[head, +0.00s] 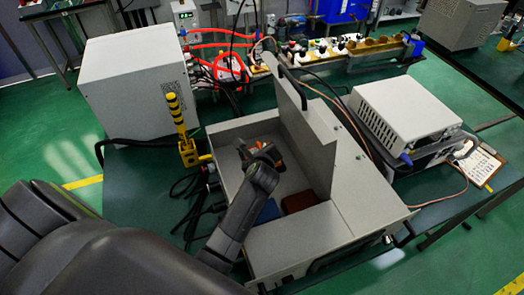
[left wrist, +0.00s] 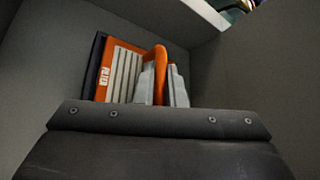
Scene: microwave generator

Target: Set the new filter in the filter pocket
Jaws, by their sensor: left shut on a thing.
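The filter (left wrist: 122,72) shows in the left wrist view as an orange panel with pale ribs, white lettering and a dark edge. My left gripper (left wrist: 161,85) is shut on its upright orange handle (left wrist: 160,68), one grey finger on each side. In the head view my left gripper (head: 260,152) reaches down inside the open grey generator housing (head: 362,210). Bits of orange (head: 278,158) show beside the fingers there. The filter stands close to the grey inner walls. I cannot tell the pocket apart or whether the filter is seated. My right gripper is not in view.
A raised grey panel (head: 308,140) stands right of my left gripper. A red-brown block (head: 299,202) and a blue block (head: 268,211) lie in the housing. A yellow-black post (head: 178,118) and dark cables stand to the left. A white box (head: 405,112) sits right.

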